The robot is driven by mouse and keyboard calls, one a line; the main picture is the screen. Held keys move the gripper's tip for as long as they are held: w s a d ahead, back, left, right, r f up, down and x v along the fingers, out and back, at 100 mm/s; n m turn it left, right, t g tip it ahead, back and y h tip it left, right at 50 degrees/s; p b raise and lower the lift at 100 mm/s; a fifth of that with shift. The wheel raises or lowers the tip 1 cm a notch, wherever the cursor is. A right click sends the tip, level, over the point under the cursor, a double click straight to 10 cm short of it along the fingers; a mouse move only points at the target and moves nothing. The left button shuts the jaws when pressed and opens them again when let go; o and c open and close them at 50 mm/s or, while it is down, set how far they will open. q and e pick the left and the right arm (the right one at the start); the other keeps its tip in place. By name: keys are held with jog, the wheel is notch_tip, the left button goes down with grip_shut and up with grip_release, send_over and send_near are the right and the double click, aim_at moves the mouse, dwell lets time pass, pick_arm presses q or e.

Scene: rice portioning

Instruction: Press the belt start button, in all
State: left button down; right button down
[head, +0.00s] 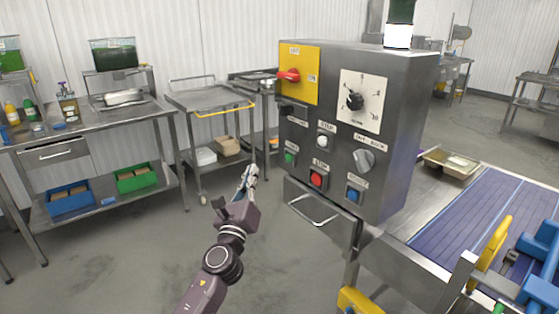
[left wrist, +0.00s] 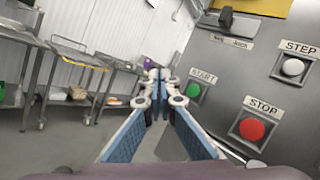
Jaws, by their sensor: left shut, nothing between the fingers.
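The grey control box (head: 326,138) stands at centre in the head view. Its green START button (head: 290,159) is at the lower left of the panel, with the red STOP button (head: 317,179) to its right and the white STEP button (head: 322,142) above. In the left wrist view the green START button (left wrist: 193,90) is just right of the fingertips, and the red STOP button (left wrist: 252,129) is farther right. My left gripper (head: 250,172) is shut and empty, left of the panel and apart from the START button in the head view. My right gripper is not in view.
A blue conveyor belt (head: 480,215) with a tray (head: 450,163) lies right of the box. A handle (head: 312,212) sticks out below the panel. A steel cart (head: 210,99) and a workbench (head: 60,135) stand behind on the left. The floor between is clear.

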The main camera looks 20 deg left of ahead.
aim_at(290, 158)
pick_arm(q)
jog(key=shift+d+r, duration=0.1)
jog(key=shift+d, duration=0.05)
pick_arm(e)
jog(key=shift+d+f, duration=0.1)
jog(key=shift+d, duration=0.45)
